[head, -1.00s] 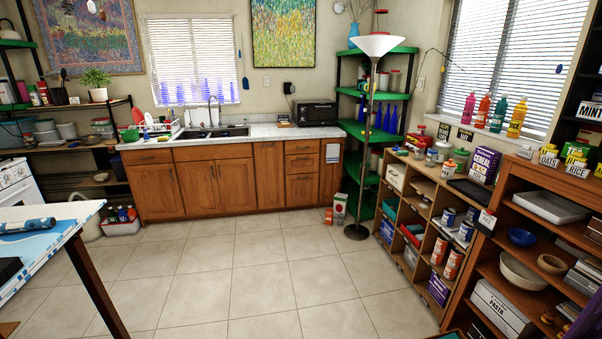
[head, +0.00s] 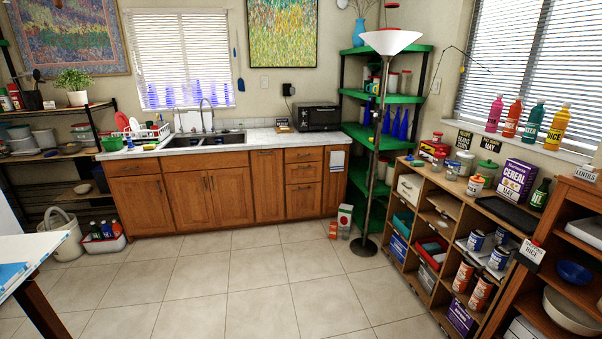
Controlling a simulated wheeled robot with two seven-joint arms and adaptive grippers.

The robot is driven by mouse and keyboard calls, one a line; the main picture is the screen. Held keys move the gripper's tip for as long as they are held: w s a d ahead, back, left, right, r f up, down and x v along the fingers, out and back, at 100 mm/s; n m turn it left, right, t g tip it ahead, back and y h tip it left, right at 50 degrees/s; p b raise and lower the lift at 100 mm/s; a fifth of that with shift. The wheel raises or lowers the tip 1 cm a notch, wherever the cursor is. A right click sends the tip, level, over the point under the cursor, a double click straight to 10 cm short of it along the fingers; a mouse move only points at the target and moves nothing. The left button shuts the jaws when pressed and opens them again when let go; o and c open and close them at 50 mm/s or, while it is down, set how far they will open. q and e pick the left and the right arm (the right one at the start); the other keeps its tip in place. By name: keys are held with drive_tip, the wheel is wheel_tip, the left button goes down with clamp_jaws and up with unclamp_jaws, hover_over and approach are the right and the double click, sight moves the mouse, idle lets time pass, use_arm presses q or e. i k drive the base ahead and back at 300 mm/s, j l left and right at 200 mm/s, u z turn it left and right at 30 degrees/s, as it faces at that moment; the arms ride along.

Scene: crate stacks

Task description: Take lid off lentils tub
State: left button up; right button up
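A small white label that seems to read "LENTILS" (head: 585,174) shows at the right edge of the head view, on top of the brown shelf unit (head: 556,215). I cannot tell whether it is on a tub or is a separate card. No lentils tub or lid can be made out clearly. Neither of my grippers is in view.
A low wooden cubby shelf (head: 408,222) with cans, jars and a purple cereal box (head: 517,180) stands at the right. A floor lamp (head: 390,42) stands before green corner shelves (head: 392,97). A white-topped table (head: 30,249) is at the left. The tiled floor (head: 215,290) between is clear.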

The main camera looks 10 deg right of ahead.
sight(477, 179)
drive_tip(key=i+u, duration=0.1)
drive_tip(key=i, duration=0.7)
drive_tip(key=i+l, duration=0.1)
drive_tip(key=i, duration=0.65)
drive_tip(key=i+u, duration=0.45)
drive_tip(key=i, duration=0.4)
drive_tip(key=i+l+u, duration=0.1)
drive_tip(key=i+u, duration=0.3)
drive_tip(key=i, duration=0.6)
drive_tip(key=z, duration=2.4)
